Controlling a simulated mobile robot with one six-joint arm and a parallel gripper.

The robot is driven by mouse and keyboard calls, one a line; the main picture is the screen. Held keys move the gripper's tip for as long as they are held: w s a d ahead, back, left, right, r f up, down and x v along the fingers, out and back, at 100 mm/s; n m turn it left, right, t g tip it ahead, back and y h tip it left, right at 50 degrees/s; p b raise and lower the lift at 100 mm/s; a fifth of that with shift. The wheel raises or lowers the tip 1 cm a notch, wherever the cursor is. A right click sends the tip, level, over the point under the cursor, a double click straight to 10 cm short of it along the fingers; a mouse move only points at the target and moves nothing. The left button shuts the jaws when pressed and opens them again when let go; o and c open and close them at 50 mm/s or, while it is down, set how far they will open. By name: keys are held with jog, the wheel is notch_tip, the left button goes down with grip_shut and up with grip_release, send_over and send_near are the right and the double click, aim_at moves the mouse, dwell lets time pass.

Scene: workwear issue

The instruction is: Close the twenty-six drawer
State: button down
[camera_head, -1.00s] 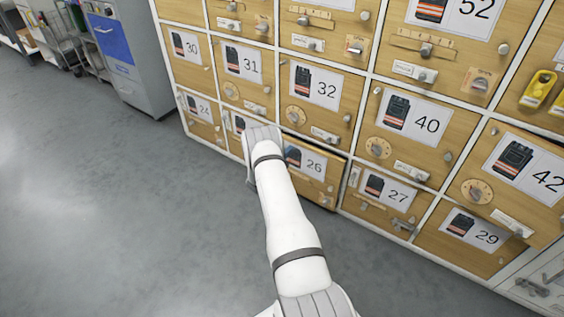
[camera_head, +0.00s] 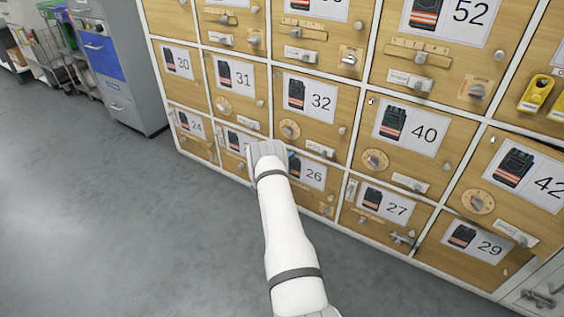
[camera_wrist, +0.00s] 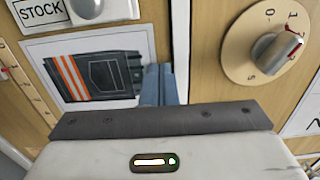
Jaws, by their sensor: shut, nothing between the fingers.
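The twenty-six drawer (camera_head: 318,191) is a wooden front in the bottom row with a white card numbered 26. In the head view its front looks about level with its neighbours; my arm hides its left part. My gripper (camera_head: 291,158) is mostly hidden behind my wrist, with a bluish fingertip showing by the card's left side. In the wrist view the gripper (camera_wrist: 160,84) is shut and empty, its fingers in front of a drawer face beside a garment picture. I cannot tell whether the fingertips touch the wood.
The drawer numbered 32 (camera_head: 327,122) is above, and the drawer numbered 27 (camera_head: 376,231) is to the right. Knobs and dials stick out from the fronts; a dial (camera_wrist: 265,45) is close to my gripper. A grey cabinet (camera_head: 118,70) stands at the left. The grey floor (camera_head: 110,220) is clear.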

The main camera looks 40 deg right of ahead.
jog(key=shift+s+d+r, duration=0.25)
jog(key=shift+d+r, duration=0.1)
jog(key=shift+d, duration=0.35)
jog(key=w+p+v, duration=0.1)
jog(key=p+v, duration=0.4)
jog(key=v, duration=1)
jog(key=shift+a+f, duration=0.3)
jog(key=shift+f, duration=0.1)
